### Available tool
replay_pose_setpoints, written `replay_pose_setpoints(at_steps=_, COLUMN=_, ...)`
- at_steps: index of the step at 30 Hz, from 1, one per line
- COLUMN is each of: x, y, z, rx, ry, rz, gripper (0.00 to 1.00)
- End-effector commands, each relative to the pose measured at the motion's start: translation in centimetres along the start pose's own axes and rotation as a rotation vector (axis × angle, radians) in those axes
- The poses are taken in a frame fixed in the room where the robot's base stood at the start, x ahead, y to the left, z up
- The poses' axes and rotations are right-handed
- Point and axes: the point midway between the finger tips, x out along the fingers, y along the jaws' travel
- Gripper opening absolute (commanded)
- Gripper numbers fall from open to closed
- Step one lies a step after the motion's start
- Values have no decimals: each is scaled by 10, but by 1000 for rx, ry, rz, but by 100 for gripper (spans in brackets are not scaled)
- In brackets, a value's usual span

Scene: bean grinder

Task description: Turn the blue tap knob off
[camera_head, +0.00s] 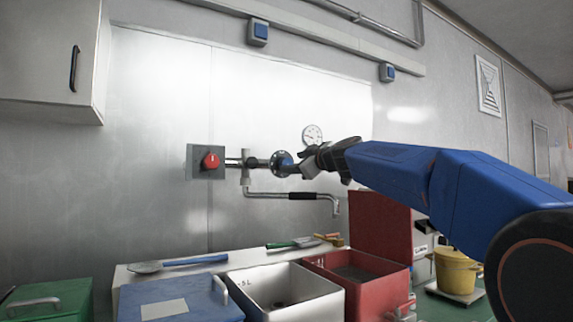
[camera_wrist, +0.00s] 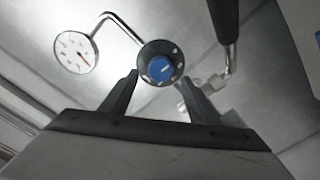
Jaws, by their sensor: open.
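The blue tap knob (camera_head: 281,163) is on the wall pipe, in the middle of the head view. In the wrist view the blue knob (camera_wrist: 160,69) sits at the centre of a dark round dial with light marks. My gripper (camera_head: 308,163) is just to the right of the knob in the head view. In the wrist view the two fingers of my gripper (camera_wrist: 160,90) are apart, one on each side of the dial's lower part. The gripper is open and holds nothing. I cannot tell whether the fingers touch the dial.
A round gauge (camera_head: 312,135) is close above my gripper. A red knob (camera_head: 210,161) is left on the same pipe, and a spout with a black sleeve (camera_head: 302,196) hangs below. A white bin (camera_head: 285,291) and a red box (camera_head: 357,272) stand beneath.

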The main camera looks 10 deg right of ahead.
Motion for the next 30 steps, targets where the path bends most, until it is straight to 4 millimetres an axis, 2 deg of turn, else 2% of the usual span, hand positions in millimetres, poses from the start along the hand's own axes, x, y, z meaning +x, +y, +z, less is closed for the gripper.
replay_pose_setpoints(at_steps=1, x=10, y=-1, z=0, rx=-1, ry=0, rz=-2, gripper=55)
replay_pose_setpoints(at_steps=6, x=35, y=-1, z=1, rx=0, ry=0, rz=-2, gripper=55)
replay_pose_setpoints(at_steps=12, x=53, y=0, z=0, rx=0, ry=0, rz=-1, gripper=55)
replay_pose_setpoints(at_steps=24, x=58, y=0, z=0, rx=-1, ry=0, rz=0, gripper=55)
replay_pose_setpoints(at_steps=25, x=58, y=0, z=0, rx=-1, ry=0, rz=0, gripper=50)
replay_pose_setpoints(at_steps=27, x=58, y=0, z=0, rx=-1, ry=0, rz=0, gripper=34)
replay_pose_setpoints(at_steps=30, x=58, y=0, z=0, rx=-1, ry=0, rz=0, gripper=14)
